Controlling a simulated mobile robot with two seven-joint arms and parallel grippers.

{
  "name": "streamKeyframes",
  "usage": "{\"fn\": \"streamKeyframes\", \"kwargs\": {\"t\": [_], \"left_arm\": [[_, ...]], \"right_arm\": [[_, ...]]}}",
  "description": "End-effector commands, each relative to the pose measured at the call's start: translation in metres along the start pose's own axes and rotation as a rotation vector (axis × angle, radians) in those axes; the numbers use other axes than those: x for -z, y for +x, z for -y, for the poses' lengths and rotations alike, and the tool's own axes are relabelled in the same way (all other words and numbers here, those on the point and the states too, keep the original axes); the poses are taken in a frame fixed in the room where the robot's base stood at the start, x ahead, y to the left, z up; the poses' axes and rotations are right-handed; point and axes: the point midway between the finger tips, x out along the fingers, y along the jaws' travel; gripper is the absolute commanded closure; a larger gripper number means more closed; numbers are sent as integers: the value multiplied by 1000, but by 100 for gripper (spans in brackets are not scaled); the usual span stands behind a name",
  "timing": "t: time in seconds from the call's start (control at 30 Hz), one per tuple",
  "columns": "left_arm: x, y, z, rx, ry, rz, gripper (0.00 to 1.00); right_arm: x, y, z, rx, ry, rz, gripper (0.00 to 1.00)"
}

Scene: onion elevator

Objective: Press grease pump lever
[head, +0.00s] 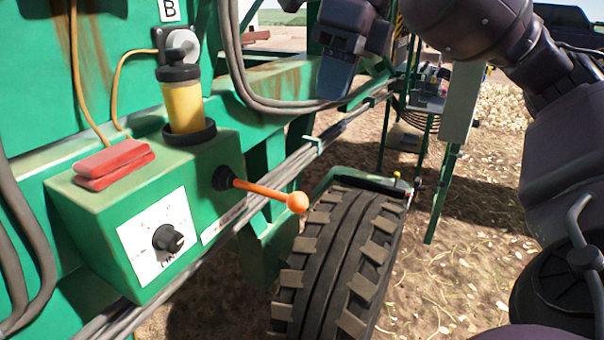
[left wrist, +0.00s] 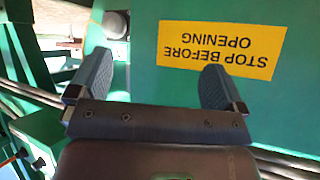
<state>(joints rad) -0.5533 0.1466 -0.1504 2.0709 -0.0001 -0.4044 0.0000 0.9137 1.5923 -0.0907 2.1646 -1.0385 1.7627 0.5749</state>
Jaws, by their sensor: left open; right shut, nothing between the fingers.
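The grease pump lever (head: 262,190) is an orange rod with a ball knob. It sticks out to the right and slightly down from a black boss on the green box (head: 85,235) in the head view. A yellow grease reservoir (head: 184,105) with a black cap stands upright on that box. My right gripper (head: 334,92) is shut and empty, up and right of the lever and apart from it. My left gripper (left wrist: 155,82) is open and empty in front of a green panel with a yellow sign (left wrist: 222,45) in the left wrist view; the head view does not show it.
The box also carries a red block (head: 114,163) and a black dial (head: 168,238). A large tyre (head: 340,265) stands right of the knob. Grey hoses (head: 240,70) hang between the reservoir and my right gripper. Open ground (head: 470,275) lies to the right.

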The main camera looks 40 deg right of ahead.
Motion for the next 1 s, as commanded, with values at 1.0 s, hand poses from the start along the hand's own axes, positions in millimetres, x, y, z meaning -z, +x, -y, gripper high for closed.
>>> {"fn": "streamKeyframes", "kwargs": {"t": [1.0], "left_arm": [[-18,5,-2,-3,3,29,4]], "right_arm": [[-1,95,0,-4,4,-2,100]]}}
